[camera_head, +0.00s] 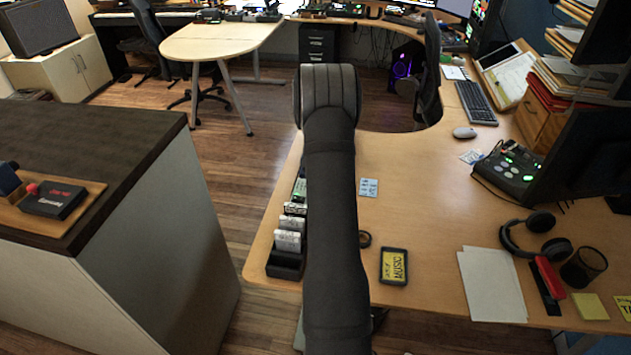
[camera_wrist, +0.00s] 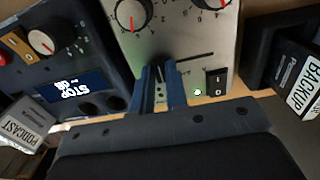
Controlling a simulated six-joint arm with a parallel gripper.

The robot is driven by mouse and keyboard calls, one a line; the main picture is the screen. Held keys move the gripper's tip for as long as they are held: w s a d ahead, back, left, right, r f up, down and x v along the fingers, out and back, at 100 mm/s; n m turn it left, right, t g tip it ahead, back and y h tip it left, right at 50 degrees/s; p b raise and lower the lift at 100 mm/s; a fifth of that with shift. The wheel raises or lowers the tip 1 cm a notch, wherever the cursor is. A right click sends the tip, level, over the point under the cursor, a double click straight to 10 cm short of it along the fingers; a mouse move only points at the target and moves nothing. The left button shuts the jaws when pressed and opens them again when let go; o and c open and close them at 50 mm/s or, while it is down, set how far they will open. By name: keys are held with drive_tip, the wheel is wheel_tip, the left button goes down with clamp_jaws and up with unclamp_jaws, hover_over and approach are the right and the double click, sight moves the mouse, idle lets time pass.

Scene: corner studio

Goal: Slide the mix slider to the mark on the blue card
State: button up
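My gripper (camera_wrist: 160,72) shows in the wrist view as two blue fingers with a narrow gap between them, in front of a silver panel (camera_wrist: 185,30). A dark slider slot (camera_wrist: 198,57) runs right from behind the fingers. In the head view a small pale blue card (camera_head: 368,187) lies on the desk right of my arm. A second pale blue card (camera_head: 471,156) lies near the mouse. My gripper is not visible in the head view.
The silver panel has red-marked knobs, a black rocker switch (camera_wrist: 215,81) and a lit green lamp (camera_wrist: 197,92). A dark blue box (camera_wrist: 65,65) stands left of it, a black box labelled BACKUP (camera_wrist: 303,85) right. On the desk (camera_head: 430,200) lie a MUSIC case (camera_head: 393,266) and headphones (camera_head: 535,238).

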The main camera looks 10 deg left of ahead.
drive_tip(key=o, duration=0.4)
drive_tip(key=shift+w, duration=0.15)
drive_tip(key=shift+r, duration=0.1)
wheel_tip(320, 180, up, 17)
drive_tip(key=shift+r, duration=0.15)
wheel_tip(320, 180, down, 18)
drive_tip(key=shift+r, duration=0.2)
idle(0.6)
